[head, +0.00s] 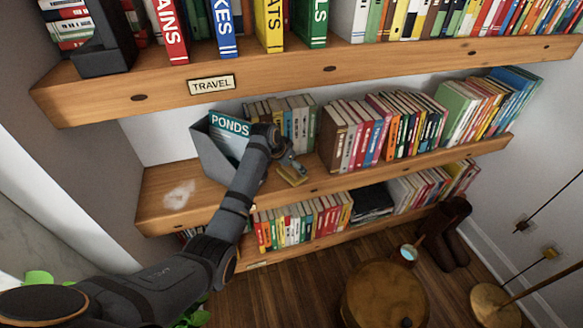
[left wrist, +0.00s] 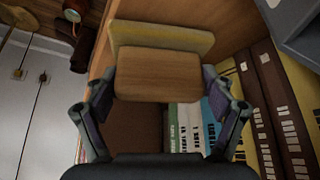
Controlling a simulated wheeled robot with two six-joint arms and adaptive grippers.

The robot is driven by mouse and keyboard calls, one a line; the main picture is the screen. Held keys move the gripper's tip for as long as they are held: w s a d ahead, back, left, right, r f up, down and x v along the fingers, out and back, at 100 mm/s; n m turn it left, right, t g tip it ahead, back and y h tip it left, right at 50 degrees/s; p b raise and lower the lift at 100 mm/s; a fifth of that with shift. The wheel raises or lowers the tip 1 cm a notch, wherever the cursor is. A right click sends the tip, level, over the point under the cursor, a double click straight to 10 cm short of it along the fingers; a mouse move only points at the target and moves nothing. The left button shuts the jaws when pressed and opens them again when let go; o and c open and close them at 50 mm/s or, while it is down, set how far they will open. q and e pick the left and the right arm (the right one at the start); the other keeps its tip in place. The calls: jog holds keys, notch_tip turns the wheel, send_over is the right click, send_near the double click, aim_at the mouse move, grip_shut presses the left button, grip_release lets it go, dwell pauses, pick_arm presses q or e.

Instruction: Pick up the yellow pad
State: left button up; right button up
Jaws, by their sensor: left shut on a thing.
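The yellow pad (head: 293,176) is a small block with a wood-brown face and a yellow layer. In the left wrist view the pad (left wrist: 158,72) sits between the fingertips, its wooden face towards the camera and its yellow layer at the far side. My left gripper (head: 287,165) is shut on it, and it also shows in the left wrist view (left wrist: 160,88). In the head view the pad is at the front edge of the middle shelf (head: 330,178); I cannot tell if it touches the shelf. My right gripper is not in view.
A grey file holder (head: 207,150) with a "PONDS" booklet (head: 230,125) stands left of the gripper. Book rows (head: 360,130) fill the shelf to the right. A whitish smear (head: 180,194) marks the bare shelf at left. The top shelf (head: 300,70) overhangs. A round stool (head: 385,290) stands below.

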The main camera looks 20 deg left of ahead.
pick_arm(q)
jog(key=r, duration=0.4)
jog(key=shift+s+d+p, duration=0.1)
jog(key=shift+s+p, duration=0.25)
jog(key=s+d+r+p, duration=0.1)
jog(key=s+d+r, duration=0.2)
jog(key=s+r, duration=0.5)
jog(key=s, duration=0.4)
jog(key=shift+s+d+r, duration=0.35)
jog(key=shift+s+r, duration=0.05)
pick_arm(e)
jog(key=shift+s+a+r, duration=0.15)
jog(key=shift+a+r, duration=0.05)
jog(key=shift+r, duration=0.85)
pick_arm(q)
jog(key=s+a+r+m+g+h+p, duration=0.2)
jog(key=s+r+m+p, duration=0.4)
jog(key=s+r+p, duration=0.6)
notch_tip(320, 180, up, 3)
jog(key=shift+s+a+f+m+h, duration=0.1)
jog(key=shift+s+a+m+h, duration=0.25)
jog(key=shift+s+h, duration=0.1)
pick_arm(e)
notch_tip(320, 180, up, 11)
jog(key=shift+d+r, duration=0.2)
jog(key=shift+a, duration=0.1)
